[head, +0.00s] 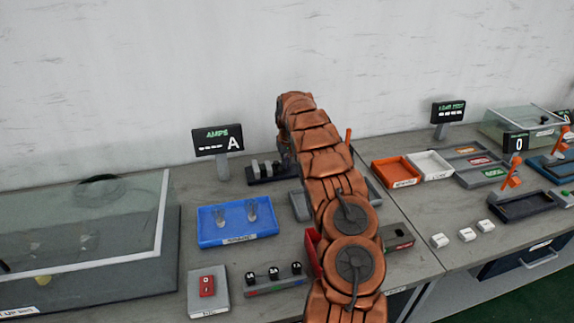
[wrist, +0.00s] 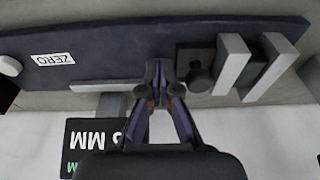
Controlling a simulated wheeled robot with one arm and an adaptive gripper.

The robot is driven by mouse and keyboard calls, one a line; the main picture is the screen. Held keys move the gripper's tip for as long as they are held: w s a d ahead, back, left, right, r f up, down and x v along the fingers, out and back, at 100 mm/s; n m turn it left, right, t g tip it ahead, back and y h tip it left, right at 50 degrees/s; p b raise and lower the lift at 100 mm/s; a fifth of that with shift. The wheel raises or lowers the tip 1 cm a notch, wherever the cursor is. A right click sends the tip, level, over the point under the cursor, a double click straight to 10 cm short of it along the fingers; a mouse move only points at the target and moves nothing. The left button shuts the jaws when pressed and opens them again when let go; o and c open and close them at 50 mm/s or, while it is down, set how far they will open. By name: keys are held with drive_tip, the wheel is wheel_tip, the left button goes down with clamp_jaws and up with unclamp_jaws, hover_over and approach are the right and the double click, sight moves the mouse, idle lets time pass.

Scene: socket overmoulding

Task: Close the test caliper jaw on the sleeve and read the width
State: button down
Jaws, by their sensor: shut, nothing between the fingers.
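The test caliper has a dark base (wrist: 120,50) with a ZERO label, seen upside down in the wrist view; part of it shows beside my arm in the head view (head: 259,181). Two upright pale grey jaws (wrist: 232,62) stand on it, with a dark piece (wrist: 252,72), seemingly the sleeve, between them; contact is unclear. A dark block with a round knob (wrist: 198,78) is beside the jaws. My gripper (wrist: 160,76) is shut and empty over the base, beside the knob, between it and the grey rail (wrist: 95,86). The MM display (wrist: 92,140) is partly cut off, its digits unclear.
A blue tray (head: 212,238) with clear parts lies in front. Orange (head: 396,181) and white bins are on the right bench. A glass-lidded box (head: 80,280) fills the left. My arm hides the bench's middle.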

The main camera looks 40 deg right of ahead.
drive_tip(key=shift+d, duration=0.1)
wheel_tip(320, 180, up, 7)
idle(1.1)
idle(0.4)
drive_tip(key=s+a+r+n+g, duration=0.1)
drive_tip(key=s+a+r, duration=0.4)
drive_tip(key=a, duration=0.4)
drive_tip(key=s+a+r, duration=0.4)
drive_tip(key=s+a, duration=0.1)
drive_tip(key=a, duration=0.5)
drive_tip(key=s+a+r+n+g, duration=0.1)
drive_tip(key=s+a+r, duration=0.4)
drive_tip(key=a, duration=0.4)
drive_tip(key=s+a+f+n, duration=0.1)
drive_tip(key=s+a, duration=0.5)
drive_tip(key=s, duration=0.4)
drive_tip(key=s+a+f+n+g, duration=0.1)
drive_tip(key=s+a, duration=0.5)
drive_tip(key=s, duration=0.3)
drive_tip(key=s+a+f+n+y, duration=0.1)
drive_tip(key=s+a+f, duration=0.1)
drive_tip(key=s+a, duration=0.4)
drive_tip(key=s, duration=0.4)
drive_tip(key=shift+s+a+n+g, duration=0.25)
drive_tip(key=shift+s+n+g, duration=0.05)
drive_tip(key=shift+n+g, duration=0.1)
